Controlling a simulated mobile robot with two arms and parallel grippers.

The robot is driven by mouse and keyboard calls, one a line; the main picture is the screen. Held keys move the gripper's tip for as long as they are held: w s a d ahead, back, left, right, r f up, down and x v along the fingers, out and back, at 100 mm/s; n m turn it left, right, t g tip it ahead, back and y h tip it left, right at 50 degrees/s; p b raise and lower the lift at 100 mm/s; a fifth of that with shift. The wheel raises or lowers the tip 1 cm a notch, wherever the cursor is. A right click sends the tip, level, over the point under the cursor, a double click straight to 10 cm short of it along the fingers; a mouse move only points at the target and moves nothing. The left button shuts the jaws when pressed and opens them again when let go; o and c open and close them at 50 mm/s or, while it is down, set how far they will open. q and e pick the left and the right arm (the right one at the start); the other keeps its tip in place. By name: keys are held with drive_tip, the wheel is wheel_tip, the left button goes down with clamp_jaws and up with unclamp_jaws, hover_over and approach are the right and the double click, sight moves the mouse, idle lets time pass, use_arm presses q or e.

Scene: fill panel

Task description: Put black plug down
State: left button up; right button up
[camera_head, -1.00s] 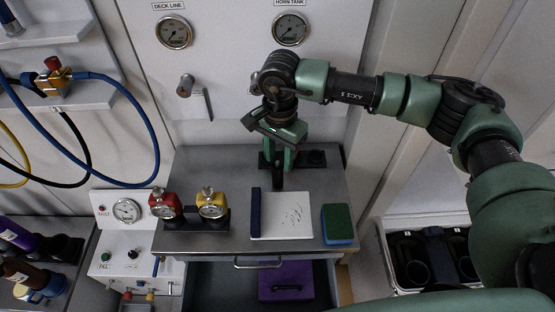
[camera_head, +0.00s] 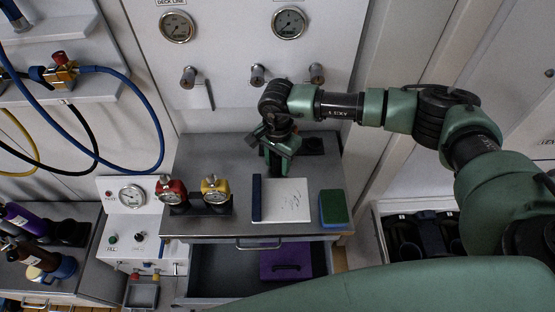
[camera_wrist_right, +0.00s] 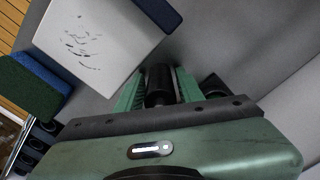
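The black plug (camera_wrist_right: 158,84) is a short dark cylinder between the two green fingers of my right gripper in the right wrist view (camera_wrist_right: 160,88). The fingers appear closed on its sides. In the head view my right gripper (camera_head: 276,164) points down over the grey worktop (camera_head: 205,150), just behind the notepad (camera_head: 285,198). The plug's lower end is hard to make out there, and I cannot tell whether it touches the worktop. My left gripper is out of view.
A black socket block (camera_head: 312,146) lies behind the gripper to the right. A green-blue sponge (camera_head: 333,208) is right of the notepad; red (camera_head: 171,190) and yellow (camera_head: 215,188) regulators stand left. An open drawer below holds a purple case (camera_head: 286,263). The worktop's left back is clear.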

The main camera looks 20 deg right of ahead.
clamp_jaws()
drive_tip(key=shift+r, duration=0.2)
